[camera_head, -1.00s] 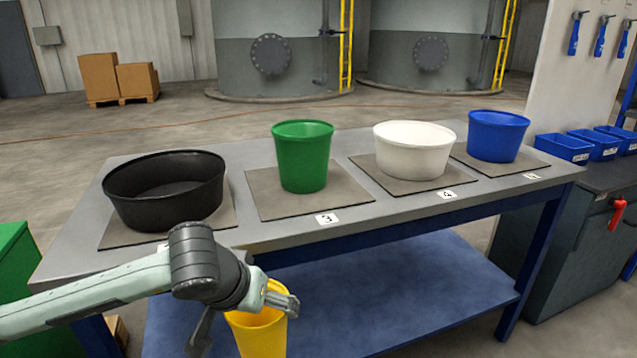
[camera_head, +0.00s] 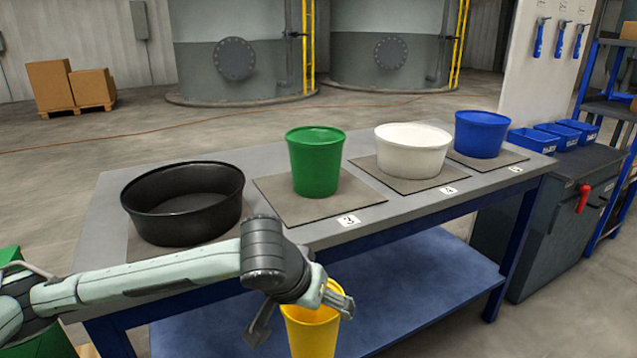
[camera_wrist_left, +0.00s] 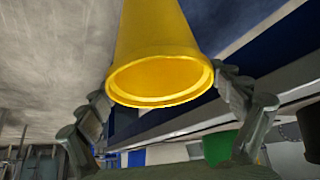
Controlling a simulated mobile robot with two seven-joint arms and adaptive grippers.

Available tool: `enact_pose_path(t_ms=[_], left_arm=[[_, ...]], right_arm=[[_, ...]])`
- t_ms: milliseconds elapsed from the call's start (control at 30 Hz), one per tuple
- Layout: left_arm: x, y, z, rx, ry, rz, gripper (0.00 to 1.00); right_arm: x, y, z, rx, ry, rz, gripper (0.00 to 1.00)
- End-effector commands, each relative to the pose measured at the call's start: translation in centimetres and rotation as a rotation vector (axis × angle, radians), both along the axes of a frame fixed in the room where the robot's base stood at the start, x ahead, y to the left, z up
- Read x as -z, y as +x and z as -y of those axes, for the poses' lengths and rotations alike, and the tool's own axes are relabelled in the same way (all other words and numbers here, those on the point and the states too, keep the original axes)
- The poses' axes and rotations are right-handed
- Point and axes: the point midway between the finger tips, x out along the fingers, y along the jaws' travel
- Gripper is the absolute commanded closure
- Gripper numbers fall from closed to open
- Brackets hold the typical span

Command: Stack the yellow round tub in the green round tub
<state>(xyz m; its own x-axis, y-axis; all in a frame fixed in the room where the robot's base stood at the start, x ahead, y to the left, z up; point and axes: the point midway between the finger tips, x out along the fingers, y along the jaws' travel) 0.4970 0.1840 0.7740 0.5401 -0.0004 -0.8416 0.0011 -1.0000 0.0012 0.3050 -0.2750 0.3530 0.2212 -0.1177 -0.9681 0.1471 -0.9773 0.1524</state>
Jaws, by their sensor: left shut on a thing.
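The yellow round tub (camera_head: 312,328) hangs in front of the table's front edge, below the tabletop level, with its lower part cut off by the picture. My left gripper (camera_head: 338,300) is shut on the yellow tub near its rim. In the left wrist view the yellow tub (camera_wrist_left: 162,70) sits between the two fingers (camera_wrist_left: 165,105). The green round tub (camera_head: 316,160) stands upright on a grey mat marked 3, beyond and above my gripper. Its inside is mostly hidden from here. A green shape, likely this tub, shows in the wrist view (camera_wrist_left: 222,146). My right gripper is not in view.
A wide black tub (camera_head: 183,225) stands left of the green tub. A white tub (camera_head: 412,155) and a blue tub (camera_head: 480,138) stand to its right on mats. The table (camera_head: 290,238) has a blue lower shelf (camera_head: 425,285). A dark cabinet (camera_head: 545,225) stands at right.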

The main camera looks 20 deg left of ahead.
Motion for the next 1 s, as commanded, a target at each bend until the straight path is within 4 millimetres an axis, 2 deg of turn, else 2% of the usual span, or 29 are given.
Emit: enact_pose_path(t_ms=[33,167,533,767,1000], left_arm=[[-0.8,0.0,0.0,0.000,0.000,0.001,0.60],[-1.3,0.1,0.0,0.003,0.002,0.004,0.60],[-1.1,0.1,-0.1,0.000,0.002,0.004,0.60],[-6.2,0.5,-2.0,-0.002,0.000,0.008,0.60],[-12.8,0.8,-4.4,-0.001,-0.002,0.011,0.60]], right_arm=[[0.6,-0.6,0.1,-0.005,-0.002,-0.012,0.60],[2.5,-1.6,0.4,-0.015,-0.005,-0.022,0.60],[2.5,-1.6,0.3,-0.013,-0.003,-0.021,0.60],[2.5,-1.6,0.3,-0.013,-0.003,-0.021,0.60],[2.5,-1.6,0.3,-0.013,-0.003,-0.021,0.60]])
